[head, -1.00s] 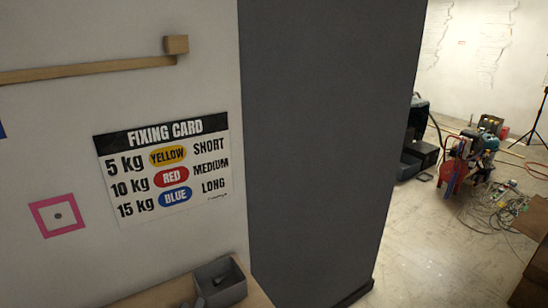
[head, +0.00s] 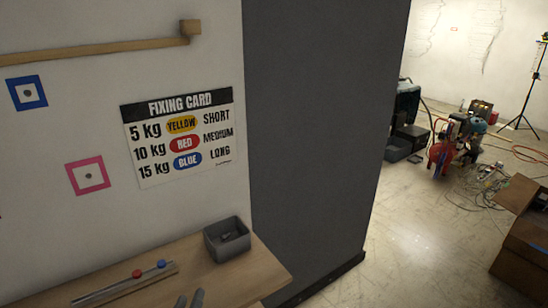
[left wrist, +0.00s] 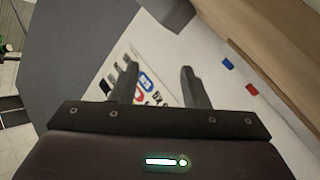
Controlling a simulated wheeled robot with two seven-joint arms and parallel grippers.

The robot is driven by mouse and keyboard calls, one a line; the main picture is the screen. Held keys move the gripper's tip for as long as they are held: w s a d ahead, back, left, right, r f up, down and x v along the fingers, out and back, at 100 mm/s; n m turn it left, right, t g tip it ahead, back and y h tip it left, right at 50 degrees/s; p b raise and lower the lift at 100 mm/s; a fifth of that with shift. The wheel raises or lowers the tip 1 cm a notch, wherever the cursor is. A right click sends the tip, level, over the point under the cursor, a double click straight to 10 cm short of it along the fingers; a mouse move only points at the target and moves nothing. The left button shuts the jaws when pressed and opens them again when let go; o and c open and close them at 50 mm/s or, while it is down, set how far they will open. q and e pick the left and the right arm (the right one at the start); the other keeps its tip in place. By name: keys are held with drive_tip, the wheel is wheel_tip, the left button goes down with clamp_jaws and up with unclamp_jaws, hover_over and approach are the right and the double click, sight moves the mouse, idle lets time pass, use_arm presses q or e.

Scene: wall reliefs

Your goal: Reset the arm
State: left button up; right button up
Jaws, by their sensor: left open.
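The fixing card (head: 184,136) hangs on the white wall in the head view. Part of the card (left wrist: 145,82) shows behind and between the fingers in the wrist view. The rest of the left arm is hidden, and my right gripper is in neither current view.
A grey bin (head: 228,240) and a rail with red and blue knobs (head: 125,284) stand on the shelf. Blue (head: 27,93) and pink (head: 88,176) square markers are on the wall. A dark pillar (head: 320,140) stands right of them. Equipment (head: 455,145) and cables clutter the floor behind.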

use_arm(q)
drive_tip(key=shift+s+f+g, duration=0.25)
drive_tip(key=shift+f+g, duration=0.05)
drive_tip(key=shift+g, duration=0.2)
drive_tip(key=s+f+m+g+y, duration=0.1)
drive_tip(key=s+f+m+g, duration=0.3)
drive_tip(key=s+m+g, duration=0.75)
drive_tip(key=s+f+n+g, duration=0.1)
drive_tip(key=s+f+n, duration=0.15)
drive_tip(key=f, duration=1.15)
drive_tip(key=s+f+n+g, duration=0.15)
drive_tip(key=s+f, duration=0.25)
drive_tip(key=f, duration=1)
drive_tip(key=s+a+f, duration=0.2)
drive_tip(key=s+f, duration=0.8)
drive_tip(key=s+a+f+g+b, duration=0.1)
drive_tip(key=s+a+f, duration=0.1)
drive_tip(key=s+f, duration=0.8)
drive_tip(key=shift+s+a+f+m+g+y+b, duration=0.25)
drive_tip(key=shift+f+m, duration=0.2)
drive_tip(key=shift+f, duration=0.25)
use_arm(e)
drive_tip(key=shift+s+f, duration=0.55)
drive_tip(key=shift+f, duration=0.25)
